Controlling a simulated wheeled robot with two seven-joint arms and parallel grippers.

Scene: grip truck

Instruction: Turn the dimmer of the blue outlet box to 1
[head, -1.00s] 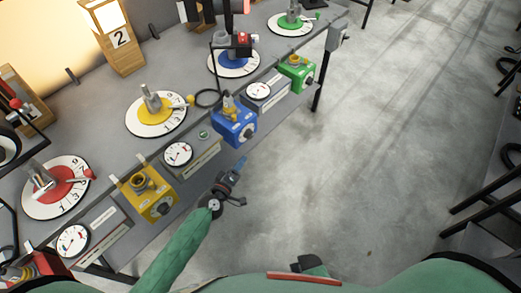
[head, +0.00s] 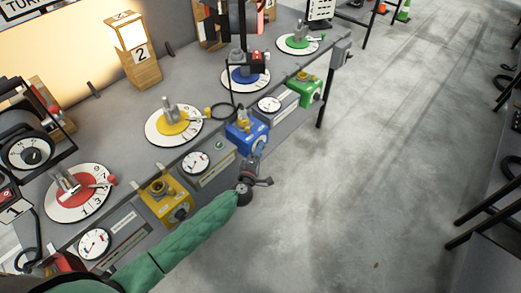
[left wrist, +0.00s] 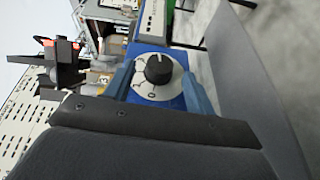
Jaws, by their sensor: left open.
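The blue outlet box (head: 245,132) sits at the front edge of the grey bench in the head view. Its dimmer, a black knob (left wrist: 159,69) on a pale numbered dial (left wrist: 150,91), faces me in the left wrist view. The digits 0 and 1 show on the lower part of the dial. My left gripper (head: 257,153) is at the front of the blue box. In the left wrist view its two blue fingers (left wrist: 160,84) are open, one on each side of the dial, with the knob between them. I cannot tell whether they touch it. My right gripper is not in view.
A yellow outlet box (head: 165,198) stands left along the bench edge and a green one (head: 305,91) to the right. Gauges (head: 196,161) sit between the boxes. Coloured dials (head: 174,123) lie behind.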

